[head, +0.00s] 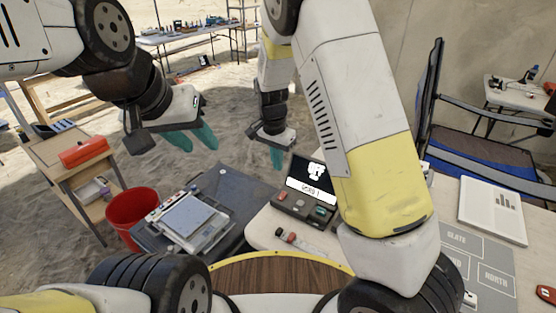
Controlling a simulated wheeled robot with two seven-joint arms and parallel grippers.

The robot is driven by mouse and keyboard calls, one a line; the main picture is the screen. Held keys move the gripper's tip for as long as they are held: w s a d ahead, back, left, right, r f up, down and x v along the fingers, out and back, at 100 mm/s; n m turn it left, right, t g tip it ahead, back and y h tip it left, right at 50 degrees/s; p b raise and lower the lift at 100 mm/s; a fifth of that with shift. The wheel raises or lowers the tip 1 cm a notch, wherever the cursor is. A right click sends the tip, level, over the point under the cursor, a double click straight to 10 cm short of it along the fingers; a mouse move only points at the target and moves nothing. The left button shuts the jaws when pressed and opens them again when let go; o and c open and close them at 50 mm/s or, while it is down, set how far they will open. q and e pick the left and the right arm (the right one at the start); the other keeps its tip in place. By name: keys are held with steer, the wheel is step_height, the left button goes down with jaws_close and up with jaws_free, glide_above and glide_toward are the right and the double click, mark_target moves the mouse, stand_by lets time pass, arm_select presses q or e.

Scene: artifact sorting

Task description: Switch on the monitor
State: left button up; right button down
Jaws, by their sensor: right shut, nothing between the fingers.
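The monitor (311,173) is a small dark screen on a console at the left end of the white table. Its screen is lit, with a white icon and a white strip of short text. The console base (304,208) below it has a red button (282,196) on the left and a teal part on the right. My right gripper (277,164) points down just left of the screen, shut and empty; I cannot tell whether it touches the console. My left gripper (201,149) is further left over the sand, its teal fingers apart and empty.
A scale-like device (190,222) stands on a dark surface left of the table, beside a red bucket (131,214). A wooden stand with a red box (83,152) is at far left. A grey labelled mat (478,262) and a white tablet (492,210) lie right. A folding chair (480,155) stands behind.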

mark_target(283, 191)
steer(key=shift+s+a+r, duration=0.1)
steer(key=shift+r, duration=0.65)
steer(key=shift+w+d, duration=0.3)
steer(key=shift+w, duration=0.35)
steer(key=f, duration=0.4)
steer(key=w+d+f, duration=0.1)
steer(key=f, duration=0.4)
steer(key=w+f, duration=0.1)
steer(key=f, duration=0.4)
steer(key=shift+d, duration=0.15)
